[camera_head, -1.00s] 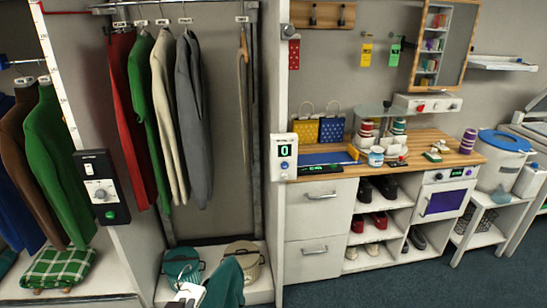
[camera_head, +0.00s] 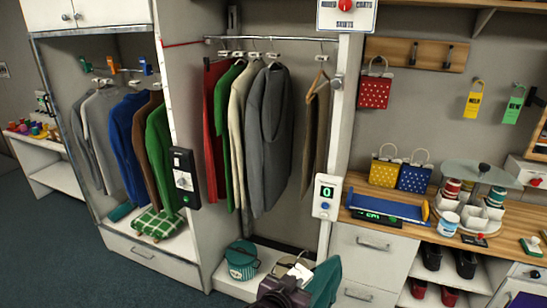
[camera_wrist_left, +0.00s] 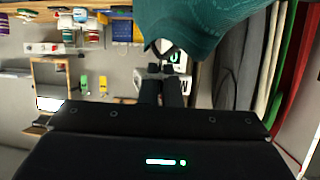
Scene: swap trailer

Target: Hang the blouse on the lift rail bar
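The lift rail bar (camera_head: 285,39) runs across the top of the middle wardrobe bay. Red, green, cream, grey and brown garments hang from it on tagged hangers. The teal blouse (camera_head: 325,282) is at the bottom of the head view, in front of the bay and well below the bar. My left gripper (camera_head: 292,280) is at the blouse's top, by a white hanger part. In the left wrist view the fingers (camera_wrist_left: 163,88) are close together on that white part, with the blouse (camera_wrist_left: 205,28) beyond them. Much of the blouse is out of frame. My right gripper is not in view.
A control box (camera_head: 183,178) is on the bay's left post and a display reading 0 (camera_head: 326,196) on its right post. A wooden counter (camera_head: 490,242) is at right. A second bay with garments (camera_head: 125,135) is at left.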

